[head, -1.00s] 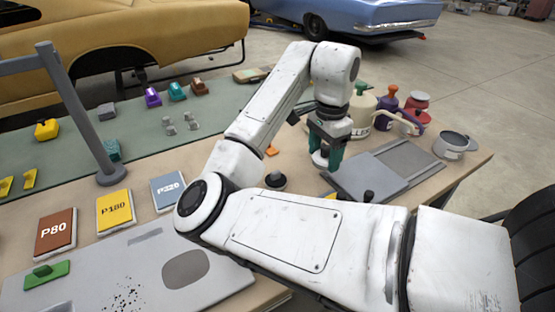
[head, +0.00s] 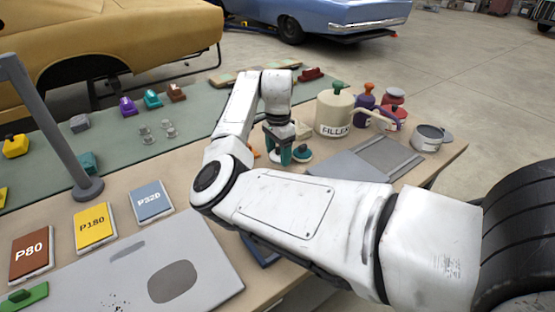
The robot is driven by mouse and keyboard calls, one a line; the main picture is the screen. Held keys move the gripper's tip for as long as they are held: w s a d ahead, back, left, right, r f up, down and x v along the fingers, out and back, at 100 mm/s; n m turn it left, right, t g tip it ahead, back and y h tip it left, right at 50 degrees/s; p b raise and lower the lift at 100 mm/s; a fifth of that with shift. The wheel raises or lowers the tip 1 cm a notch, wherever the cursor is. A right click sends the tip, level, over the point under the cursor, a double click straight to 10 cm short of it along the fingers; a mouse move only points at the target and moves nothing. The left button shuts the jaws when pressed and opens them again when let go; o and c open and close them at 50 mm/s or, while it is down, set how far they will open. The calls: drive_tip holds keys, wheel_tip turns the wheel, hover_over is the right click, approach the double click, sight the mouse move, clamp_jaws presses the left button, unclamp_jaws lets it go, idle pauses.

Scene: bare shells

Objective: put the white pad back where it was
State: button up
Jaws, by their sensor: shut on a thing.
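My gripper (head: 286,153), with teal fingers, is in the head view just above the tan tabletop, left of the filler tub. It is shut on a small pale thing, seemingly the white pad (head: 286,160). The fingers hide most of it, so its shape does not show. I cannot tell whether the two touch.
The filler tub (head: 333,113), purple and red containers and a grey pot (head: 428,138) stand at the right. A grey board (head: 365,160) lies in front of them. P80 (head: 32,257), P180 (head: 94,227) and P320 (head: 152,201) packs lie left. A grey post (head: 42,125) rises at left.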

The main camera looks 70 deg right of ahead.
sight(277, 160)
drive_tip(key=shift+w+d+f, duration=0.1)
drive_tip(key=shift+w+f, duration=0.05)
drive_tip(key=shift+f, duration=1.6)
drive_tip(key=shift+f, duration=0.15)
drive_tip(key=o, duration=1)
wheel_tip(277, 160, up, 12)
drive_tip(key=shift+r, duration=0.2)
